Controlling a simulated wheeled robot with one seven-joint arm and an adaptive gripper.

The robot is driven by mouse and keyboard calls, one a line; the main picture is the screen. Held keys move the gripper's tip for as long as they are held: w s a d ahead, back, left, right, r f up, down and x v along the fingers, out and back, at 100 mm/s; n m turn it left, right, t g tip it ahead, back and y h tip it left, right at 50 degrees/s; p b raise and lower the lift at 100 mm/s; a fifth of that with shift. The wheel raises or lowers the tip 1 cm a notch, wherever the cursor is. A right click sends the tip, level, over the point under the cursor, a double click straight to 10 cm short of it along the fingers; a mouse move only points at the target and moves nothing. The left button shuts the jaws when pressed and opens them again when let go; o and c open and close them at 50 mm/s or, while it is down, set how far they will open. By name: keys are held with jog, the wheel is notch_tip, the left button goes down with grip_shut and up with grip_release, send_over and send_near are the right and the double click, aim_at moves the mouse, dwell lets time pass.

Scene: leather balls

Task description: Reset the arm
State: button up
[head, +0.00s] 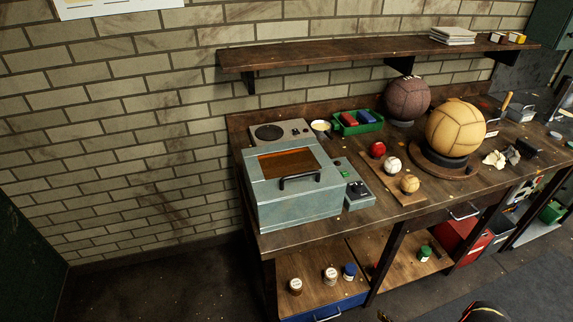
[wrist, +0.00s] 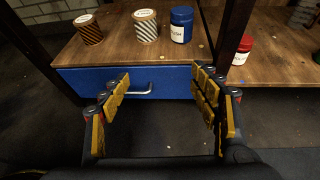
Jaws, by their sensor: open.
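In the wrist view my gripper (wrist: 167,88) is open and empty, its two yellow-padded fingers apart. Between and beyond the fingers is a blue drawer (wrist: 180,84) with a metal handle, under the lower shelf of the bench. No object lies between the pads. In the head view only a small dark and yellow part at the bottom edge shows, which may be my arm; the fingers are not visible there.
A wooden workbench (head: 310,225) carries a grey-blue box (head: 295,205) with a dark handle, several balls and a green tray (head: 357,123). The lower shelf (wrist: 115,48) holds several jars, including a blue jar (wrist: 181,24). Dark floor (head: 150,270) is open at left.

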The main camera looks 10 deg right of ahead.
jog(key=s+a+r+n+g+y, duration=0.2)
jog(key=s+a+r+n+y, duration=0.25)
jog(key=a, duration=0.45)
jog(key=s+a+r+n+g+h+p, duration=0.15)
jog(key=r+n+g, duration=0.65)
jog(key=r, duration=1.4)
jog(key=a+r+n+g+h, duration=0.1)
jog(key=a+r+n+g, duration=0.3)
jog(key=r+n, duration=1.25)
jog(key=s+a+r+n+t+h, duration=0.1)
jog(key=a+r, duration=0.3)
jog(key=r, duration=0.6)
jog(key=s+a+r+n+t+h+p, duration=0.1)
jog(key=a+r+n+t+h, duration=0.1)
jog(key=r, duration=0.9)
jog(key=s+a+r+n+t+h, duration=0.1)
jog(key=a+r+n+t, duration=0.1)
jog(key=a+r, duration=0.5)
notch_tip(320, 180, up, 4)
jog(key=shift+s+r+t+h+p, duration=0.15)
jog(key=shift+t+h+p, duration=0.2)
jog(key=shift+t, duration=0.45)
jog(key=shift+c, duration=1)
